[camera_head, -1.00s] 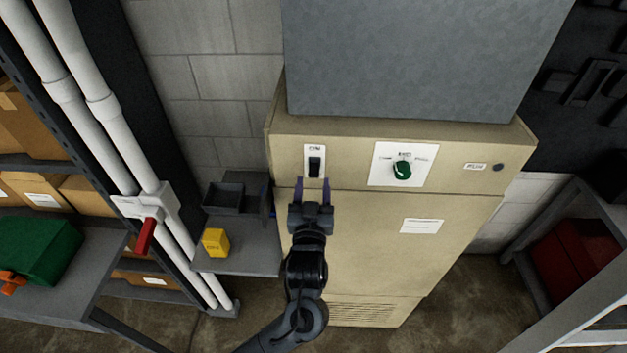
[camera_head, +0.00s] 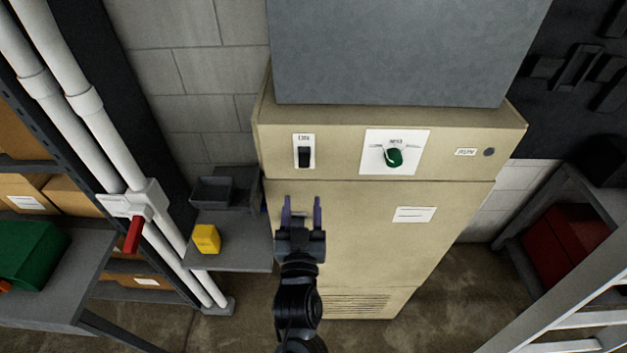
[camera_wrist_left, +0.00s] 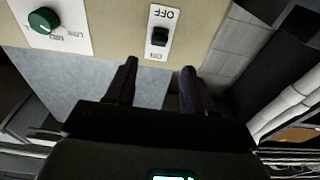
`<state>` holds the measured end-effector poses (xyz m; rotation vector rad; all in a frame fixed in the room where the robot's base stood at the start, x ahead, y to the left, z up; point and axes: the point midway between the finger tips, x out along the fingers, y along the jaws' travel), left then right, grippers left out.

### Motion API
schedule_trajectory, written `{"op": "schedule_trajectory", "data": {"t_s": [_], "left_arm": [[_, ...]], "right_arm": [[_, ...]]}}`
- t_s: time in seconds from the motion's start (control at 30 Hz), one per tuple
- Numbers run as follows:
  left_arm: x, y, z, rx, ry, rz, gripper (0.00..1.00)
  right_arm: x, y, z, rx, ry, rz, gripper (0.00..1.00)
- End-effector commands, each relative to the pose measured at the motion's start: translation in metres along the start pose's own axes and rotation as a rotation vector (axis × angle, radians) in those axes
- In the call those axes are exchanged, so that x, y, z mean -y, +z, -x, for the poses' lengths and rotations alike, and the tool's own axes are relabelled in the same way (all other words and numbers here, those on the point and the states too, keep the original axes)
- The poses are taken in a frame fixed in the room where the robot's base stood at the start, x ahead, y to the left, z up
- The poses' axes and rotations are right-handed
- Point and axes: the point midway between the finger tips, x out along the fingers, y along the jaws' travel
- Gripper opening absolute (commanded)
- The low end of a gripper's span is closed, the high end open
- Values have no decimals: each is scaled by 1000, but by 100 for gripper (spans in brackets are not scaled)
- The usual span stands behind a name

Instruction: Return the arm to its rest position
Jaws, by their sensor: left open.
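My left gripper (camera_head: 302,212) is open and empty in front of the beige cabinet (camera_head: 350,230), below its black rocker switch (camera_head: 304,156). The switch sits on a white plate with ON lettering at its top. In the left wrist view the two fingers (camera_wrist_left: 157,88) are apart, and the switch (camera_wrist_left: 159,36) shows upside down beyond them, touching neither. A green knob (camera_head: 394,157) on a white plate is right of the switch; it also shows in the wrist view (camera_wrist_left: 43,20). My right gripper is not in view.
A small shelf (camera_head: 230,257) at left holds a dark bin (camera_head: 211,192) and a yellow box (camera_head: 206,239). White pipes (camera_head: 100,120) carry a red lever (camera_head: 133,235). A grey duct block (camera_head: 400,50) stands atop the cabinet. Open floor (camera_head: 445,300) lies right of the cabinet.

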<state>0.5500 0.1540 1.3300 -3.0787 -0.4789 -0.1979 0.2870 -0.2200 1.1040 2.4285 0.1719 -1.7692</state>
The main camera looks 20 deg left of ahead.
Motion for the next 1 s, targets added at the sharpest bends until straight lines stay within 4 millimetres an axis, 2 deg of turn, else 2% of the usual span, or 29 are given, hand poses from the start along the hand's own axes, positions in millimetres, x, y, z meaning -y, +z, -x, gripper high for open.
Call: {"op": "schedule_trajectory", "data": {"t_s": [0.17,0.27,0.33,0.47,0.57,0.6,0.7,0.8,1.0], "left_arm": [[1,7,5,22,1,-7,53],[8,24,15,73,-4,-28,53],[26,40,25,127,-27,-48,53],[68,61,50,245,-31,-85,53],[93,80,78,425,58,-100,53],[101,86,93,516,111,-104,53],[113,97,131,730,237,-126,53],[123,100,166,914,328,-169,53],[134,97,212,1165,418,-271,53]], "right_arm": [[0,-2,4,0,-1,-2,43],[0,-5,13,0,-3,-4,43],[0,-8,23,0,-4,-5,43],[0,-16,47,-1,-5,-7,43],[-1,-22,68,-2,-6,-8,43],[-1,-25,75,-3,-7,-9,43],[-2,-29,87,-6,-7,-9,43],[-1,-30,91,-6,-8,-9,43],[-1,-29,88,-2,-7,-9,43]]}}
